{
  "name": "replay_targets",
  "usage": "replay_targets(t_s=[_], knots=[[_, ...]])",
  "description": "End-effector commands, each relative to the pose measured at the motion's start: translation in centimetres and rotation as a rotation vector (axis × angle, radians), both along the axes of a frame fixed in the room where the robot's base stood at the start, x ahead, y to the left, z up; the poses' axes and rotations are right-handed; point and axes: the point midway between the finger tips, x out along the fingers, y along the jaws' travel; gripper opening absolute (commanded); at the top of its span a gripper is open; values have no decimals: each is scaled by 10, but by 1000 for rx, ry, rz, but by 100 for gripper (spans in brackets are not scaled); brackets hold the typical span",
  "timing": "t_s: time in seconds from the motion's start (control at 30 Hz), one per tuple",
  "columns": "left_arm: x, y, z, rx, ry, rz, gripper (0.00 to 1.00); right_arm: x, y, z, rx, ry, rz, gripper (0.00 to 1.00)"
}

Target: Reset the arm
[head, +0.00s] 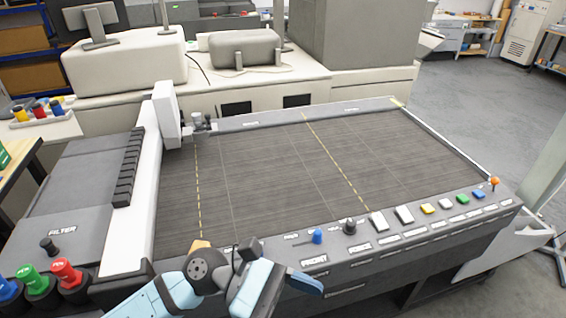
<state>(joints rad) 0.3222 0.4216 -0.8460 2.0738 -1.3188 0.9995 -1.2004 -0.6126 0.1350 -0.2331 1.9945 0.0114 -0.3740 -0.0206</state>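Part of one of my arms, light blue with dark grey joints, is folded at the bottom of the head view, in front of the machine's near edge. Which arm it is cannot be told for sure. I can make out no pair of gripper fingers on it and nothing held. It hides part of the near-left panel edge of the large flat machine bed (262,190). No other arm shows.
The front panel carries a blue lever (317,237), a black knob (349,227), coloured buttons and an orange-topped knob (494,183). Red (66,272), green and blue knobs stand at lower left. A white gantry (140,200) stands along the bed's left side.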

Motion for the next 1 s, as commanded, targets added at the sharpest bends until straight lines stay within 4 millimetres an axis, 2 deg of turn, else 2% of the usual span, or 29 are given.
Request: replay_targets(t_s=[0.03, 0.13, 0.2, 0.27, 0.37, 0.43, 0.53, 0.6, 0.63, 0.7, 0.8, 0.9, 1.0], knots=[[7, -1, 10, -89, 226, 93, 74, -1, -1, 1, -2, 3, 0, 0], [35, 12, 20, -257, 690, 257, 74, -2, -3, 1, -5, 7, -1, 0], [59, 30, 13, -377, 1026, 357, 74, -3, -4, 1, -8, 8, -2, 0], [77, 51, -3, -485, 1318, 432, 74, -3, -4, 2, -8, 8, -2, 0], [96, 93, -50, -684, 1807, 538, 74, -3, -4, 4, -8, 7, -2, 0], [98, 124, -95, -838, 2136, 596, 74, -3, -4, 6, -8, 7, -3, 0], [81, 162, -158, -1061, 2532, 644, 74, -2, -4, 7, -9, 6, -3, 0], [61, 183, -196, -1212, 2754, 660, 74, -2, -4, 9, -8, 5, -3, 0], [52, 190, -210, 1245, -2771, -648, 74, -2, -4, 9, -8, 5, -3, 0], [31, 204, -237, 1216, -2588, -577, 74, -2, -4, 10, -8, 4, -4, 0], [7, 216, -263, 1186, -2404, -508, 74, -2, -4, 11, -7, 3, -4, 0], [-7, 221, -276, 1171, -2309, -472, 74, -2, -4, 12, -7, 2, -4, 0], [-9, 223, -278, 1169, -2288, -463, 74, -2, -4, 12, -7, 2, -4, 0]])
